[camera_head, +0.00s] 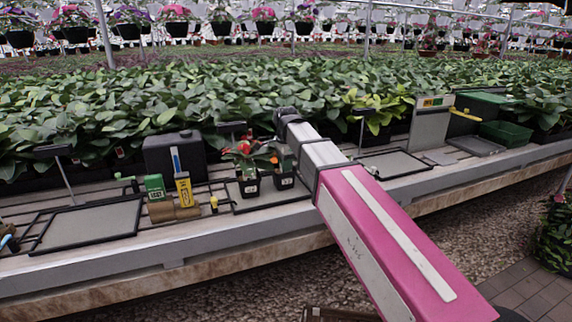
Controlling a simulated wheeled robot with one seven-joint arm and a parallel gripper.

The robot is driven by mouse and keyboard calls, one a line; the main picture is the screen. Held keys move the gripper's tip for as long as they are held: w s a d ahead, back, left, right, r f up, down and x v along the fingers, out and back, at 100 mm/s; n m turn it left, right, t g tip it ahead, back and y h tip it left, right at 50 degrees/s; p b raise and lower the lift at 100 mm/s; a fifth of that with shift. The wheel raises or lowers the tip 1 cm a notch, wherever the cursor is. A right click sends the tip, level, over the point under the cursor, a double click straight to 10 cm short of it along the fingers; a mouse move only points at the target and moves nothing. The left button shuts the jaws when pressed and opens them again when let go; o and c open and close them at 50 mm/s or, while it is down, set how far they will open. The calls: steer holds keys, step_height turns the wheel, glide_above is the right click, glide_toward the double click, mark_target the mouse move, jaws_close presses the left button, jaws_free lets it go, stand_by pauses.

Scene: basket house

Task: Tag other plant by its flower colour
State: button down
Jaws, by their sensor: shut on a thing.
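Two small potted plants stand side by side on a dark tray on the bench. The left plant (245,152) has red flowers and a black pot (249,188). The right plant's black pot (283,181) has a small pale mark on its front; its foliage is partly hidden by my wrist. My gripper (282,153) is low over the right plant, mostly hidden by my arm. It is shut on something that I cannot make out.
Empty framed trays lie left (90,224) and right (395,163) on the bench. A black box (172,154) stands behind the tags. A sign panel (430,125) and green bins (505,133) stand at the right. Dense foliage fills the back.

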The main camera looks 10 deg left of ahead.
steer(key=c, duration=1.2)
jaws_free()
